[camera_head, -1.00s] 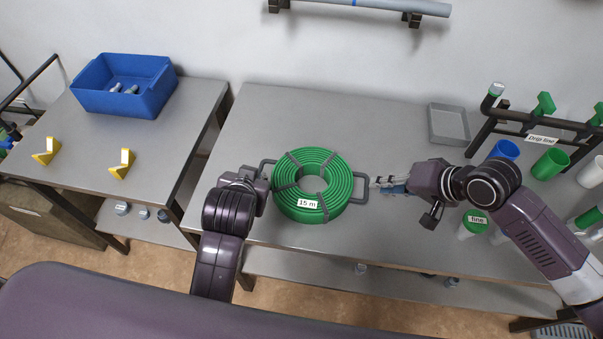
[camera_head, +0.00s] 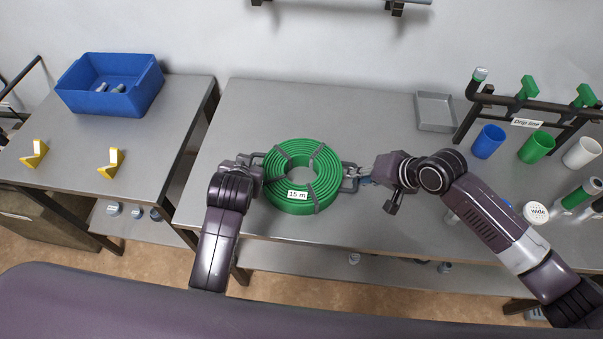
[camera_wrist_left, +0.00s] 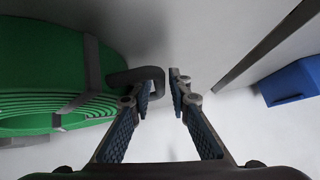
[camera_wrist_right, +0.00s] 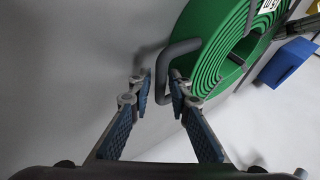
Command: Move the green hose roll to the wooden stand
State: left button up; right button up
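The green hose roll (camera_head: 285,202) lies flat on the grey table, with grey straps, a "15 m" label and a grey loop handle on each side. My left gripper (camera_head: 255,170) is at the left handle. In the left wrist view its fingers (camera_wrist_left: 162,88) are apart, with the handle's outer bar between them. My right gripper (camera_head: 362,178) is at the right handle (camera_head: 349,180). In the right wrist view its fingers (camera_wrist_right: 160,92) are apart around the handle bar. Two yellow notched blocks (camera_head: 112,162) (camera_head: 35,154) stand on the left table; I cannot tell whether they form the wooden stand.
A blue bin (camera_head: 110,88) holding small grey parts sits at the back of the left table (camera_head: 70,185). A gap separates the tables. A grey tray (camera_head: 436,112), a "Drip line" pipe rack (camera_head: 520,115) and several cups stand at right. The left table's middle is largely clear.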

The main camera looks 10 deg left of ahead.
pick_arm(q)
grip_shut()
pick_arm(e)
grip_shut()
pick_arm(q)
jog(key=shift+w+r, duration=0.1)
pick_arm(e)
jog(key=shift+r, duration=0.1)
